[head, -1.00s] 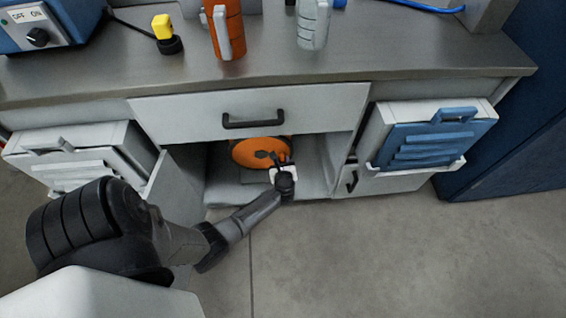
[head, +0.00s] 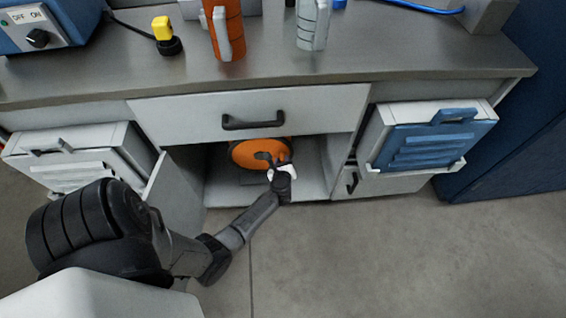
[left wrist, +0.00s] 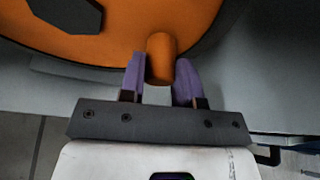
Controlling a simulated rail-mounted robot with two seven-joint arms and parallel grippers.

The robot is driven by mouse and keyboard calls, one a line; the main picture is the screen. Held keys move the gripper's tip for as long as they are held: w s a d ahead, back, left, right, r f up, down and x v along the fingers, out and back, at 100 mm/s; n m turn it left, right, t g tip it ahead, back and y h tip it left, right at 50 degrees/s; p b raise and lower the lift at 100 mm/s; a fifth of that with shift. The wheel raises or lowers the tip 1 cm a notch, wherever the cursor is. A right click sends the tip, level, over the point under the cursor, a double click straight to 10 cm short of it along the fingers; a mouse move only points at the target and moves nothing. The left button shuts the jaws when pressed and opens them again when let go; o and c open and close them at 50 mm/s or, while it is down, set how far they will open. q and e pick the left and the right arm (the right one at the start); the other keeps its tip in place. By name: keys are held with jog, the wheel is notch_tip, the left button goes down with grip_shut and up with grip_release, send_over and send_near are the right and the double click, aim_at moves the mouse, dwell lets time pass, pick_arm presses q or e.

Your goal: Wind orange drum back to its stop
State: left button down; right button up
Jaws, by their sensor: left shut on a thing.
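The orange drum (head: 255,153) sits inside the open cabinet bay under the drawer, with a dark hub on its face. It fills the top of the left wrist view (left wrist: 150,22), where an orange knob (left wrist: 161,60) sticks out near its rim. My left gripper (head: 277,165) reaches into the bay at the drum's lower right. In the left wrist view its two purple fingers (left wrist: 160,82) are on both sides of the knob, shut on it. In the head view the gripper hides part of the drum's lower right edge. My right gripper is not in view.
A closed drawer (head: 250,112) with a black handle is just above the bay. An open door (head: 178,188) stands at the bay's left. A blue-fronted bin (head: 425,145) is at the right, a white one (head: 75,160) at the left. Orange (head: 225,30) and grey (head: 313,25) mugs stand on the counter.

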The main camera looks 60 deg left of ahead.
pick_arm(q)
jog(key=shift+r, duration=0.1)
jog(key=c, duration=0.8)
grip_release()
jog(key=shift+p+v, duration=2.55)
jog(key=shift+v, duration=3.5)
jog(key=shift+w, duration=0.1)
